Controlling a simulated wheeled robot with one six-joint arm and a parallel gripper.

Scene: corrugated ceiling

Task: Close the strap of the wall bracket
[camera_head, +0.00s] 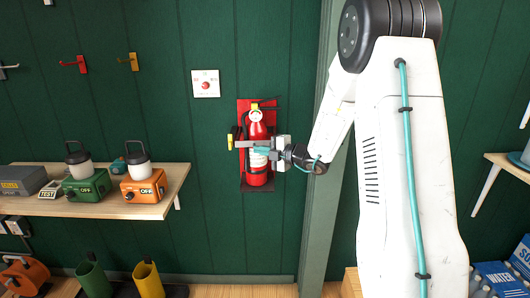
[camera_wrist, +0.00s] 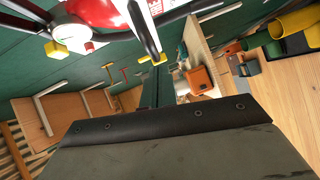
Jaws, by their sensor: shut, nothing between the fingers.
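The wall bracket (camera_head: 243,112) is a red plate on the green wall, holding an upright red fire extinguisher (camera_head: 257,177). A grey strap (camera_head: 245,143) crosses the extinguisher's front, with a yellow piece (camera_head: 231,138) at the bracket's left side. Whether the strap is latched cannot be told. My gripper (camera_head: 265,152) is shut and empty, in front of the extinguisher's right half, covering part of it and of the strap. In the wrist view, the extinguisher (camera_wrist: 95,12) lies along the top edge, and a black strip with a yellow end (camera_wrist: 147,32) projects below it.
A wooden shelf (camera_head: 110,207) at left carries orange and green lantern boxes. A red-button plate (camera_head: 206,84) and several hooks are on the wall. The wall below the bracket is clear.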

